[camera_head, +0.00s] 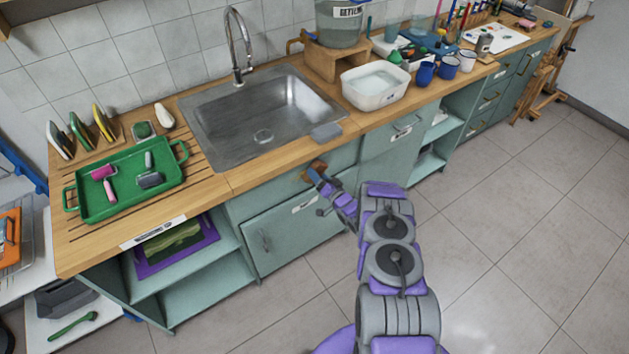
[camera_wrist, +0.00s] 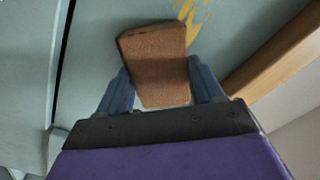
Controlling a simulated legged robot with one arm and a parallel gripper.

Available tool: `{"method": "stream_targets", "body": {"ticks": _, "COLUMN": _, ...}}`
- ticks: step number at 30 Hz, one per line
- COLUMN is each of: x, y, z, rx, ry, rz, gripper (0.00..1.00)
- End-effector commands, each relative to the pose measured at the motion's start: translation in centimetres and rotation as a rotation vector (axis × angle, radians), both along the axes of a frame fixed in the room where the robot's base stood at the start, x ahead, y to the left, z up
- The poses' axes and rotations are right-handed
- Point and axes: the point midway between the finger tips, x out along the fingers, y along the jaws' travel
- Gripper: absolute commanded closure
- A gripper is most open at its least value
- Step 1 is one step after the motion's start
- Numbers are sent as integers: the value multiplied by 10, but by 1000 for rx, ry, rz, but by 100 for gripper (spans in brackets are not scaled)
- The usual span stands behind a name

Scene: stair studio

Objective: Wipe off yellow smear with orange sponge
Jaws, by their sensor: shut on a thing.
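My gripper (camera_wrist: 158,90) is shut on the orange sponge (camera_wrist: 155,58), which shows brownish-orange between the two blue fingers in the wrist view. The yellow smear (camera_wrist: 187,14) shows at the top of the wrist view on the green cabinet front, just beyond and beside the sponge's far edge. Part of the smear may be hidden behind the sponge. In the head view my gripper (camera_head: 317,176) reaches the cabinet front below the sink counter, with the sponge (camera_head: 316,166) at its tip. I cannot tell whether the sponge touches the panel.
The wooden counter edge (camera_head: 290,168) runs just above my gripper. A grey block (camera_head: 326,131) lies by the sink (camera_head: 262,115). A green tray (camera_head: 125,185) with rollers is at left, a white basin (camera_head: 374,87) at right.

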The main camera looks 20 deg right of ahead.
Motion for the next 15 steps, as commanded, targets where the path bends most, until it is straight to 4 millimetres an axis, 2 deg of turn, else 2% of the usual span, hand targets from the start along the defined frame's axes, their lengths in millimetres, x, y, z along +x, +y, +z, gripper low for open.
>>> {"method": "stream_targets", "body": {"ticks": 6, "x": 1, "y": -7, "z": 1, "rx": -1, "ry": -1, "rz": -2, "gripper": 58}}
{"method": "stream_targets", "body": {"ticks": 15, "x": -3, "y": 9, "z": 1, "rx": 0, "ry": 2, "rz": 1, "gripper": 58}}
